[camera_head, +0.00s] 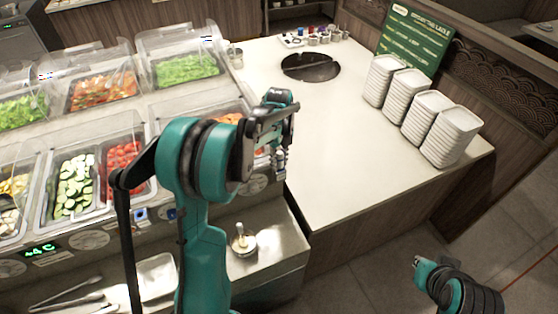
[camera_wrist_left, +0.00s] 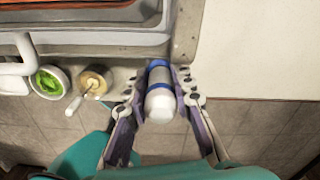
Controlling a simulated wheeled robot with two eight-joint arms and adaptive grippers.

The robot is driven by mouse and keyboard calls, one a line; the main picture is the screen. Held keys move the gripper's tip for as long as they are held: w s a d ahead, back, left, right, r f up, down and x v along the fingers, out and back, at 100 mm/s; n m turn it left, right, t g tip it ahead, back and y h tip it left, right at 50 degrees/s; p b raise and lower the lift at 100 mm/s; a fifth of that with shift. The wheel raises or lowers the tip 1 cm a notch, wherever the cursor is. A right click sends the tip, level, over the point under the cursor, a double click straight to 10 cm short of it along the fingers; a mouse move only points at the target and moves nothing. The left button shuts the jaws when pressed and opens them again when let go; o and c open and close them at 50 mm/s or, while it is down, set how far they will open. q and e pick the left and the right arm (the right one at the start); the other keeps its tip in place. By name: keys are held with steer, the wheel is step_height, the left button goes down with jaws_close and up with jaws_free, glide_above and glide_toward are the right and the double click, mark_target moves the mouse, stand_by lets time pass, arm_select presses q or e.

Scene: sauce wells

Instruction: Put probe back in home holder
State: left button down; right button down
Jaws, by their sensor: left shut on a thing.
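My left gripper (camera_head: 277,150) is over the front edge of the salad counter, near its right end. In the left wrist view my left gripper (camera_wrist_left: 160,92) is shut on a white cylinder with blue bands, which looks like the probe (camera_wrist_left: 159,98). The probe lies between the two fingers; its far end is hard to make out against the counter edge. In the head view it is mostly hidden by the gripper. I cannot make out the home holder for certain. My right gripper (camera_head: 424,268) is at the lower right, small and away from the counter; its fingers are unclear.
Food pans with clear guards fill the left. Stacked white plates (camera_head: 449,138) and a green sign (camera_head: 414,38) stand on the white counter (camera_head: 335,150), whose middle is clear.

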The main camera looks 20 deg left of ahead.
arm_select(q)
steer(key=c, duration=1.2)
jaws_free()
step_height(320, 180, up, 12)
steer(key=shift+s+f, duration=0.1)
